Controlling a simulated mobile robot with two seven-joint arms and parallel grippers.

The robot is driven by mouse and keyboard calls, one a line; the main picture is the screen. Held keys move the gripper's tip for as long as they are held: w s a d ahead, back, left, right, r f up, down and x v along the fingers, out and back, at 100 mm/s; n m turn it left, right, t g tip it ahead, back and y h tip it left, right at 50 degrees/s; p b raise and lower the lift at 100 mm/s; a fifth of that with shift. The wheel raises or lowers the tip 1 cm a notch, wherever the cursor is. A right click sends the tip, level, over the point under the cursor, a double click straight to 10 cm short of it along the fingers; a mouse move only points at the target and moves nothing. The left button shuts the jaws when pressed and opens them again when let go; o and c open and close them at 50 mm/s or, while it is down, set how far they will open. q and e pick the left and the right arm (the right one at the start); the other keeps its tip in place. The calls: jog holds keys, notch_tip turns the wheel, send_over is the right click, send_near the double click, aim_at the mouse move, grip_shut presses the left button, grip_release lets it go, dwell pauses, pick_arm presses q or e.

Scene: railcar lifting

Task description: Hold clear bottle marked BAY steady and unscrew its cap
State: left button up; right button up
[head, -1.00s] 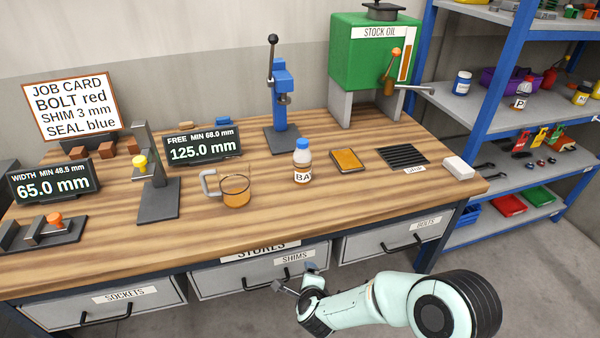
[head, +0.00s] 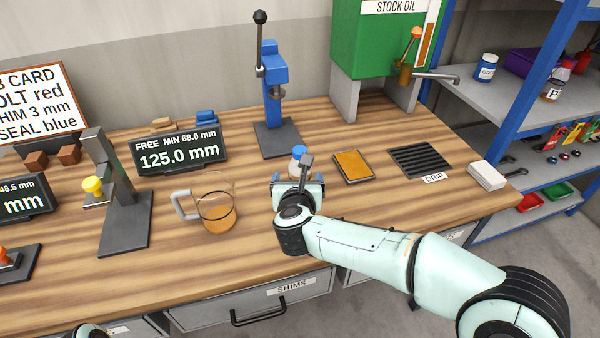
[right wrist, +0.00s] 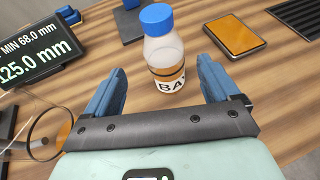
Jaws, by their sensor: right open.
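The clear bottle (head: 297,167) with the blue cap (head: 299,151) stands upright on the workbench, its lower part hidden behind my right gripper (head: 298,184) in the head view. In the right wrist view the bottle (right wrist: 165,52) shows its label, of which "BA" is readable, and its cap (right wrist: 156,18) sits on top. My right gripper is open and low over the bench, with its blue fingers pointing at the bottle, one on each side of it. I see a gap between fingers and bottle. My left gripper is out of view.
A glass jug (head: 215,212) with amber liquid stands left of the bottle. A blue press (head: 272,95) stands behind. An amber-topped pad (head: 353,166) and a drip grate (head: 420,162) lie to the right. The bench in front of the jug is clear.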

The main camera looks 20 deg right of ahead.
aim_at(298, 172)
jog(key=x, duration=0.4)
jog(key=shift+w+f, duration=0.2)
jog(key=shift+w, duration=0.05)
jog(key=x, duration=0.3)
jog(key=p+x, duration=0.1)
jog(key=x, duration=0.1)
jog(key=shift+d+f, duration=0.15)
jog(key=shift+d, duration=0.15)
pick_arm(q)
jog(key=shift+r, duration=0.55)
pick_arm(e)
jog(key=c, duration=1.1)
jog(key=shift+r, duration=0.2)
pick_arm(q)
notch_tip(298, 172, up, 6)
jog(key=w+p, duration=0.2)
jog(key=p, duration=0.4)
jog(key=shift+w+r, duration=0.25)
pick_arm(e)
notch_tip(298, 172, up, 20)
jog(key=shift+f, duration=0.1)
